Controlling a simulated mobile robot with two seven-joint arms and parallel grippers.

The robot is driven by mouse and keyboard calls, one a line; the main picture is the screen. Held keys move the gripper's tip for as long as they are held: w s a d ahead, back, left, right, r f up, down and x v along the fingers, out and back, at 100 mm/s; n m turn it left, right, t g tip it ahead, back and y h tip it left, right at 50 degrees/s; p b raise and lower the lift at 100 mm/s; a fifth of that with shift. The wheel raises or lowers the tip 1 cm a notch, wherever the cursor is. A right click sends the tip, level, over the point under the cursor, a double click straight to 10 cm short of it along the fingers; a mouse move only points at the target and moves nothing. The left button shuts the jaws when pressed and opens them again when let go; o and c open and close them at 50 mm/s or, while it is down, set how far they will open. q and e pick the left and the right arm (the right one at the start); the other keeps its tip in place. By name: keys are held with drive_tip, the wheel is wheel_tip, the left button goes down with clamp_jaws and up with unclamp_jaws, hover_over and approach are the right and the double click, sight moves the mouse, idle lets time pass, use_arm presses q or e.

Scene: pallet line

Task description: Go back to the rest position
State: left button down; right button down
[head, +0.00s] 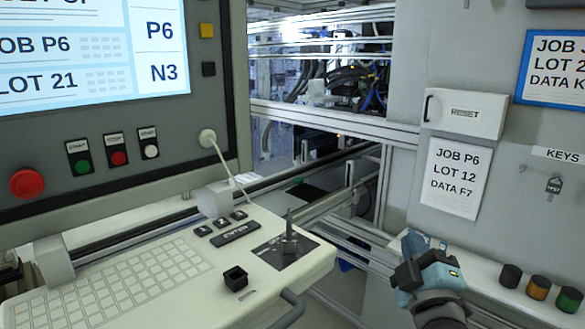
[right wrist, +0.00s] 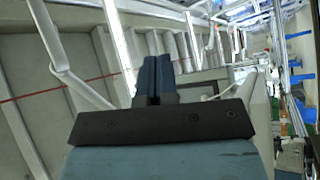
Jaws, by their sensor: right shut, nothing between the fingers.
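My right gripper (head: 418,246) is in the lower right of the head view, in front of the grey cabinet wall and close to the front of a ledge. In the right wrist view its two blue fingers (right wrist: 153,78) are together with nothing between them. It touches nothing that I can make out. My left gripper does not show in either view.
A console with a screen (head: 90,50), a keyboard shelf (head: 130,285) and a lever (head: 289,235) fills the left. A RESET box (head: 465,112) and a job sheet (head: 452,178) are on the right wall. Several coloured knobs (head: 538,287) line the ledge.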

drive_tip(key=s+d+f+m+g+h, duration=0.1)
drive_tip(key=s+d+f+m+g, duration=0.15)
drive_tip(key=f, duration=0.35)
drive_tip(key=s+d+f+m+g+h, duration=0.1)
drive_tip(key=s+f+m+g, duration=0.1)
drive_tip(key=f+g, duration=0.35)
drive_tip(key=s+d+f+m+g+y, duration=0.3)
drive_tip(key=s+f+m+g, duration=0.5)
drive_tip(key=s+f, duration=1.35)
drive_tip(key=w+a+n+t+y+p, duration=0.2)
drive_tip(key=a+t+p, duration=0.3)
drive_tip(key=p, duration=0.6)
drive_tip(key=shift+w+a+f+n+y, duration=0.3)
drive_tip(key=shift+w+a+f+n, duration=0.1)
drive_tip(key=shift+w+a+n, duration=0.55)
